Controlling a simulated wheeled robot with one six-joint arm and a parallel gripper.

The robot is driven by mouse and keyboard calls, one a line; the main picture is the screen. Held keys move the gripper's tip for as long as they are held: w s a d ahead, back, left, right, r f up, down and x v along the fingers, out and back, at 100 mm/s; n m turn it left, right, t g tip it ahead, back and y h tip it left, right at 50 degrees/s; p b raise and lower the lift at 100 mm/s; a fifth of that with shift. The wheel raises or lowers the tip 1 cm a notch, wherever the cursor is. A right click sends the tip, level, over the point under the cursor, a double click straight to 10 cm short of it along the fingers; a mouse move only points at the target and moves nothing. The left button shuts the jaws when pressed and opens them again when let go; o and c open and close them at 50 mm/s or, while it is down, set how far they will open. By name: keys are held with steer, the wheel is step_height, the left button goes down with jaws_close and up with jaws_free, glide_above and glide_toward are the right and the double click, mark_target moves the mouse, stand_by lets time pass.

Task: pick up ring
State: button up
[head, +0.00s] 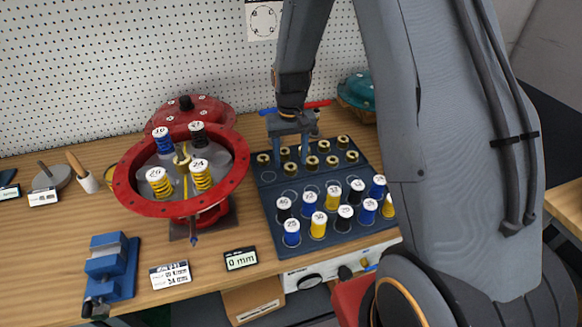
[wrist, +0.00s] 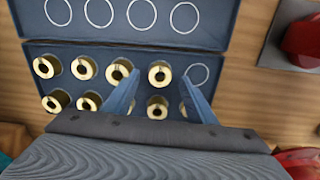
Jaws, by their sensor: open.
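Several brass rings stand in two rows on a dark blue tray (head: 322,177) right of centre. My gripper (head: 290,158) points down over the left part of these rows, its jaws open and empty. In the wrist view, one brass ring (wrist: 160,74) of the row beside the spring section lies between the fingertips (wrist: 159,82). Another ring (wrist: 157,107) shows behind it between the fingers. A neighbouring ring (wrist: 120,72) sits close outside the left finger. My fingers partly hide some rings.
An empty marked circle (wrist: 200,74) lies by the right finger. Numbered springs (head: 333,197) fill the tray's front. A red-rimmed housing (head: 122,190) with several springs stands left. A blue vise (head: 111,265) and a 0 mm display (head: 241,259) are near the front edge.

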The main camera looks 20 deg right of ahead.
steer(key=shift+f, duration=1.1)
steer(key=c, duration=1.1)
steer(key=shift+c, duration=0.5)
steer(key=shift+r, duration=0.1)
